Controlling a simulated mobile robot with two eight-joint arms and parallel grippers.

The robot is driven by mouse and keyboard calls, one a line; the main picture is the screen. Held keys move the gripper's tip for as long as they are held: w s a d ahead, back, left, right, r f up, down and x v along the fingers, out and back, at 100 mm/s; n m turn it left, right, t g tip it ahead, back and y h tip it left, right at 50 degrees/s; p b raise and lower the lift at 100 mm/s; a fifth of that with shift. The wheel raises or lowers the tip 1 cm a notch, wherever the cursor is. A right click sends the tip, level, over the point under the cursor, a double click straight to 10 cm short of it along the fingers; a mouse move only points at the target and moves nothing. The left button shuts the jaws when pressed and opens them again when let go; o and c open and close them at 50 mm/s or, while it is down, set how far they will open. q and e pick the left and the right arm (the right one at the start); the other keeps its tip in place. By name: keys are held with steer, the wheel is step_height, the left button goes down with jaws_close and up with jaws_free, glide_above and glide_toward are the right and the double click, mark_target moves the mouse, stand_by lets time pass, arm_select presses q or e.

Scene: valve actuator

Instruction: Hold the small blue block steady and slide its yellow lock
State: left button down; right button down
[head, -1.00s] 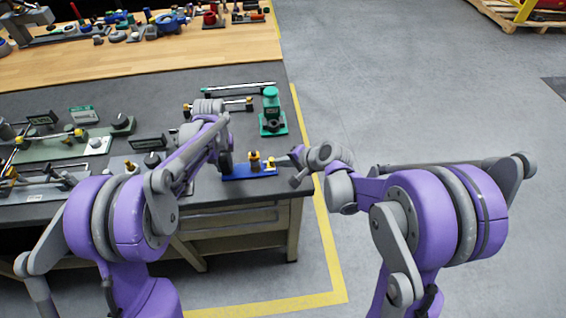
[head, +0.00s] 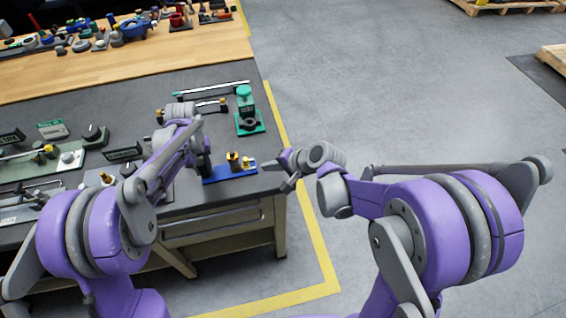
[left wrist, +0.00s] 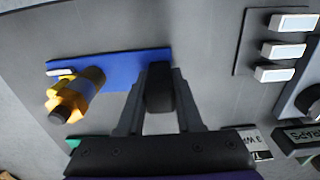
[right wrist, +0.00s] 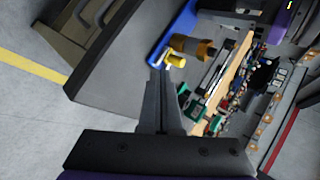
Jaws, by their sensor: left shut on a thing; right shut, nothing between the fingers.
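The blue block (head: 230,174) is a long flat blue base near the right front corner of the dark bench. It carries an upright brass-and-dark fitting (head: 233,161) and a small yellow lock (head: 247,162) at its right end. My right gripper (head: 264,165) is shut and empty just right of the yellow lock, with a small gap. In the right wrist view, its fingertips (right wrist: 158,75) are close to the yellow lock (right wrist: 174,60).
A green device (head: 246,110) stands behind the block, beside grey bars. Other fixtures (head: 70,157) crowd the bench to the left. The bench's right edge is close to the block, with open floor (head: 350,90) beyond it.

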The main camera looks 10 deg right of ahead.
arm_select(q)
steer(key=shift+s+f, duration=0.2)
steer(key=shift+f, duration=0.05)
arm_select(e)
steer(key=v, duration=0.7)
steer(key=shift+s+d, duration=0.2)
steer(key=shift+s, duration=0.1)
steer(key=shift+r, duration=0.15)
arm_select(q)
steer(key=shift+c, duration=2.4)
jaws_free()
steer(key=shift+w, duration=0.15)
steer(key=shift+r, duration=0.15)
arm_select(e)
steer(key=shift+w, duration=0.1)
